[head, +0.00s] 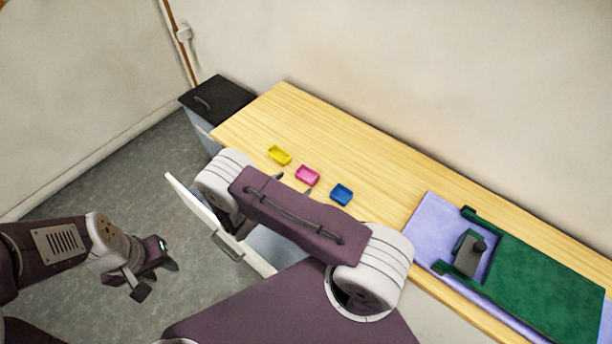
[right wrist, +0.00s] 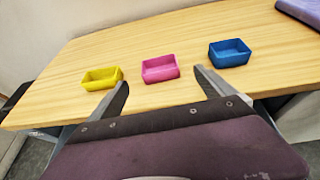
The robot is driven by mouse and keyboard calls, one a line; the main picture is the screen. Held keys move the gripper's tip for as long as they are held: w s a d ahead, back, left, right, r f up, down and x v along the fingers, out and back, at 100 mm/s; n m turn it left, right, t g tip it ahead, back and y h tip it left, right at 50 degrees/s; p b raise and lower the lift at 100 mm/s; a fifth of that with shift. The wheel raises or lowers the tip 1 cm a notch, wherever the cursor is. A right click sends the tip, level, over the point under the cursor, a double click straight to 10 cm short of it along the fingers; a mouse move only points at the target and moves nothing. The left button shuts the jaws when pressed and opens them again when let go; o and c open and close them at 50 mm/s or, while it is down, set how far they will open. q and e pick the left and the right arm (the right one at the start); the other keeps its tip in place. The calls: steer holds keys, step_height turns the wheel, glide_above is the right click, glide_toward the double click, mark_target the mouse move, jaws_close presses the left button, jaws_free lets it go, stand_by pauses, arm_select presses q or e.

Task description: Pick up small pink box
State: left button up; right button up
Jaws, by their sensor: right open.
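The small pink box (head: 307,175) sits on the wooden table between a yellow box and a blue box. In the right wrist view the pink box (right wrist: 160,69) lies ahead of my right gripper (right wrist: 162,86), roughly centred between its two fingers. The right gripper is open and empty, and the box looks just beyond the fingertips. In the head view the fingertips of the right gripper (head: 293,184) show beside the box, partly hidden by my arm. My left gripper (head: 158,279) hangs over the floor at the left, with its fingers apart and nothing between them.
The yellow box (head: 279,155) and the blue box (head: 341,194) stand close on either side. An open drawer (head: 216,231) juts out below the table (head: 372,150). A purple board (head: 433,216) and a green piece (head: 540,290) lie at the right. The table behind the boxes is clear.

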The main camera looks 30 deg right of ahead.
mark_target(310, 171)
steer(key=x, duration=0.3)
steer(key=shift+w+d+f, duration=0.1)
steer(key=shift+w+f, duration=0.25)
steer(key=shift+w, duration=0.15)
steer(key=shift+d, duration=0.4)
steer(key=x, duration=0.5)
steer(key=shift+s, duration=0.15)
steer(key=shift+s+a+r, duration=0.1)
steer(key=shift+r, duration=0.05)
steer(key=c, duration=1.4)
arm_select(q)
steer(key=shift+w+a, duration=0.2)
steer(key=shift+w, duration=0.15)
arm_select(e)
step_height(310, 171, up, 4)
steer(key=shift+r+p, duration=0.25)
steer(key=shift+p, duration=0.25)
arm_select(q)
steer(key=shift+r+p, duration=0.5)
steer(key=shift+r, duration=0.35)
arm_select(e)
steer(key=s+d+r, duration=0.6)
steer(key=s+d, duration=0.2)
steer(key=shift+s+r, duration=0.2)
steer(key=shift+r, duration=0.05)
